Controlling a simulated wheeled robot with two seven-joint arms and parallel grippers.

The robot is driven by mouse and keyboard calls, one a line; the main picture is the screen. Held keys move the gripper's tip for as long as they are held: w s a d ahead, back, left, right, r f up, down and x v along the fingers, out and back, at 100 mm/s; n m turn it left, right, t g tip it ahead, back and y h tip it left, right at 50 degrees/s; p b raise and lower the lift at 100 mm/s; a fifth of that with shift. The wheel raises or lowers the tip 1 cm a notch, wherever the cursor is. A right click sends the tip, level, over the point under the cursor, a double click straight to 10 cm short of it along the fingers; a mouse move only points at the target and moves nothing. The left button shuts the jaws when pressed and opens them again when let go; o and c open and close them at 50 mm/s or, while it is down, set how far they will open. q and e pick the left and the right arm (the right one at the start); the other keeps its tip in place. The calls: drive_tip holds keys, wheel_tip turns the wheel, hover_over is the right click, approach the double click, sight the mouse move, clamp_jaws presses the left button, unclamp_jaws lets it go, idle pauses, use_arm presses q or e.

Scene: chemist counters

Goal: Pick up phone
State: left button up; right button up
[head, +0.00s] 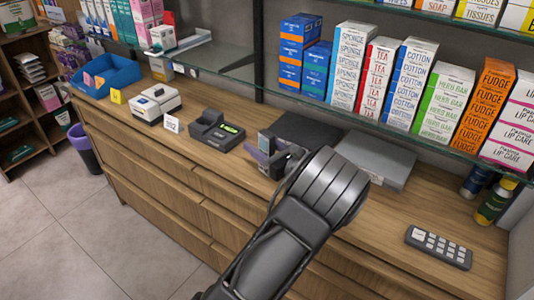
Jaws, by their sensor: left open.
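A dark desk device with a small green display (216,131) stands on the wooden counter, left of my gripper; it looks like the phone, but I cannot be certain. A flat grey handset-like keypad with pale buttons (438,247) lies at the right front of the counter. My left gripper (270,158) is open over the counter, to the right of the dark device and apart from it. My arm hides part of the counter. Whether the purplish piece beside the jaws belongs to the gripper is unclear. My right gripper is not in view.
A white printer-like machine (154,103), a blue tray (104,76) and a small white sign (172,124) stand to the left. A flat grey box (375,158) lies behind my arm. A glass shelf (400,130) with several cartons overhangs the counter's back. Dark bottles stand at right.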

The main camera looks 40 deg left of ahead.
use_arm(q)
drive_tip(key=shift+c, duration=0.3)
clamp_jaws()
idle(0.3)
